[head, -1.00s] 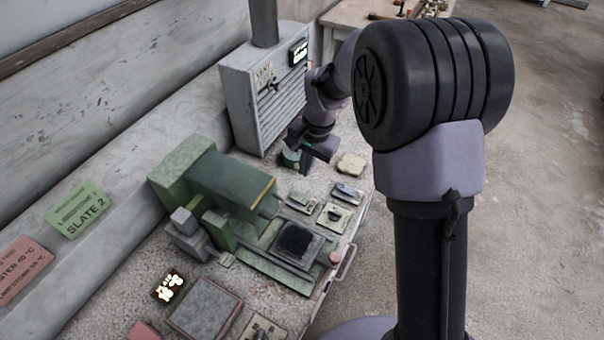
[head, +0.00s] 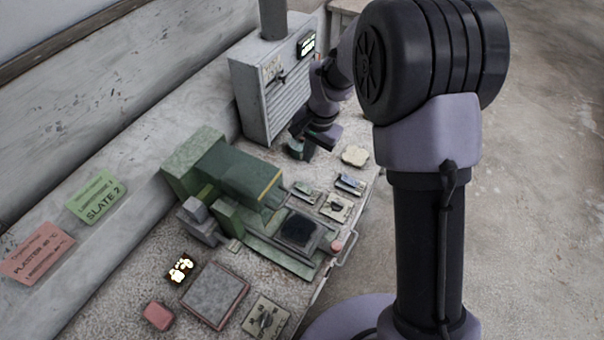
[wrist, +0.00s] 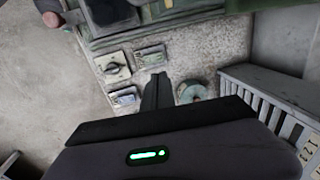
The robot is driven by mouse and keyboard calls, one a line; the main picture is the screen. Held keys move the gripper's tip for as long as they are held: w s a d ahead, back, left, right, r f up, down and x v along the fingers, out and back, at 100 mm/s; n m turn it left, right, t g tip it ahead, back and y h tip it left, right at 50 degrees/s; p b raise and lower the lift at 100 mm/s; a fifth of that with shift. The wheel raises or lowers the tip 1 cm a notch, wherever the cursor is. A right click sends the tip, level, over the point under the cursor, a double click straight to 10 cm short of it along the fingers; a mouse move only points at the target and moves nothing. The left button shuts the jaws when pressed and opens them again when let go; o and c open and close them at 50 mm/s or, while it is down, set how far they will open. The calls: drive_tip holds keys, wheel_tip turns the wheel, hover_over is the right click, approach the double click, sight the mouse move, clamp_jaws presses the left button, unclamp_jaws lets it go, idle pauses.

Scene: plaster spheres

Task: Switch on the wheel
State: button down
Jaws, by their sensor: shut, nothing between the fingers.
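The green machine (head: 225,175) stands on the speckled bench with a dark square pad (head: 299,229) at its front. No wheel can be made out on it. Right of it lie small control plates: a knob plate (head: 336,207), a plate with a blue-grey part (head: 350,184) and another small plate (head: 303,190). The wrist view shows the knob plate (wrist: 113,68) left of my gripper (wrist: 157,78). Which plate belongs to the wheel I cannot tell. My gripper (head: 322,136) is shut and empty, above the bench beside a round greenish piece (head: 298,150).
A grey louvred box (head: 270,90) with a pipe stands behind my gripper. A pale lump (head: 355,156) lies near the bench edge. Nearer are a framed grey slab (head: 214,295), a pink block (head: 158,316) and another dial plate (head: 265,320). Open floor lies to the right.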

sight(303, 188)
drive_tip(key=f+b, duration=0.1)
drive_tip(key=f, duration=0.3)
drive_tip(key=w+a+f+b, duration=0.1)
drive_tip(key=f, duration=0.4)
drive_tip(key=a+f+b, duration=0.1)
drive_tip(key=f, duration=0.3)
drive_tip(key=shift+w+f+b, duration=0.2)
drive_tip(key=shift+f+b, duration=0.2)
drive_tip(key=shift+a+f+b, duration=0.1)
drive_tip(key=shift+f+b, duration=0.2)
drive_tip(key=shift+f, duration=0.1)
drive_tip(key=shift+s+d, duration=0.15)
drive_tip(key=shift+d, duration=0.05)
drive_tip(key=shift+s+d, duration=0.4)
drive_tip(key=shift+d, duration=0.05)
drive_tip(key=shift+w+r, duration=0.15)
drive_tip(key=shift+r, duration=0.25)
wheel_tip(303, 188, up, 13)
drive_tip(key=s+d+p, duration=0.1)
drive_tip(key=d+p, duration=0.1)
drive_tip(key=p, duration=0.3)
drive_tip(key=shift+s+r, duration=0.2)
drive_tip(key=shift+s, duration=0.05)
